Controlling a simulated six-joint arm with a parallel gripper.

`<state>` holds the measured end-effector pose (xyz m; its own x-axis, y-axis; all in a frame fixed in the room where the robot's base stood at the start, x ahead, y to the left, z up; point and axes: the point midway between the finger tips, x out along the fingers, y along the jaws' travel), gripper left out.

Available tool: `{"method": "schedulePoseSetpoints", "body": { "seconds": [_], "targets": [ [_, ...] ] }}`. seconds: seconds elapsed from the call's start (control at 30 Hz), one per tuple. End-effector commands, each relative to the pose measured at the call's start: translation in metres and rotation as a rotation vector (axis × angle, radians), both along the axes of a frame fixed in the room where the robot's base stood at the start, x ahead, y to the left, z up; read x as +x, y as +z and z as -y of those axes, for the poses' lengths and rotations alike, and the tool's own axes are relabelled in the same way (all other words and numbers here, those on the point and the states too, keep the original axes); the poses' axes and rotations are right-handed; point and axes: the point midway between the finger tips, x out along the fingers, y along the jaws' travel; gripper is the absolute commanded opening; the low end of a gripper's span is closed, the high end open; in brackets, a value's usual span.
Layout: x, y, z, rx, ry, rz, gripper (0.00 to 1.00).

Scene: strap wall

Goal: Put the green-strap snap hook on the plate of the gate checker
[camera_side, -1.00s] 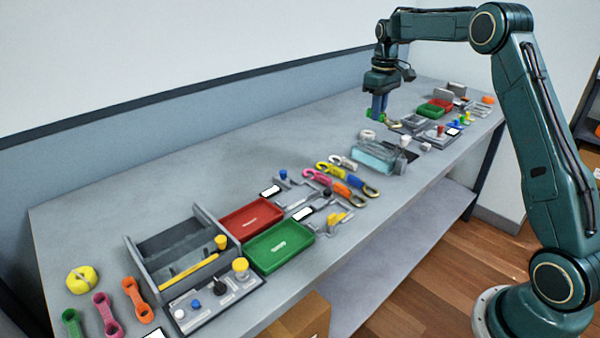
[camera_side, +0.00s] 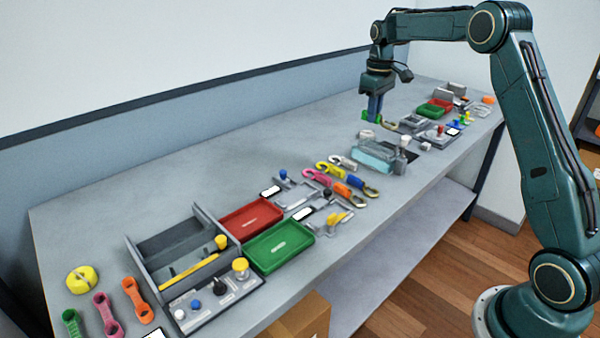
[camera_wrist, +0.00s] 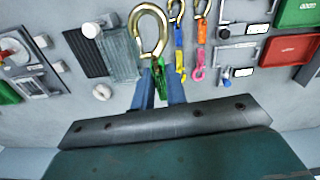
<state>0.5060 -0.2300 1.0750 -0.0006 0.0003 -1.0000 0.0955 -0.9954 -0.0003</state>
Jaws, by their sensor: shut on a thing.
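My gripper (camera_side: 375,112) is shut on the green-strap snap hook (camera_side: 390,125) above the far part of the bench. In the wrist view, my two blue fingers (camera_wrist: 159,94) hold its green strap (camera_wrist: 158,74), and its brass hook (camera_wrist: 150,32) points away from my wrist. I cannot tell for sure which fixture is the gate checker. One grey fixture with a blue knob and white label (camera_side: 284,188) and another with a dark knob (camera_side: 322,207) stand beside the trays.
Red (camera_side: 250,217) and green (camera_side: 280,247) trays are at the left. Bare bench lies along the wall.

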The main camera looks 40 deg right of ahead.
Motion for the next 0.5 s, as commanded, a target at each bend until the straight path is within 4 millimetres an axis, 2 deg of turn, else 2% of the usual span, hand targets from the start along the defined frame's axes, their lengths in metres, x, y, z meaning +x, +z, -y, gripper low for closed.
{"method": "schedulePoseSetpoints", "body": {
  "seconds": [0.17,0.5],
  "targets": [
    [0.005,-0.016,-0.031,0.001,0.181,-0.001,0.0],
    [0.003,-0.059,-0.115,0.001,0.689,-0.002,0.0]
  ]
}}
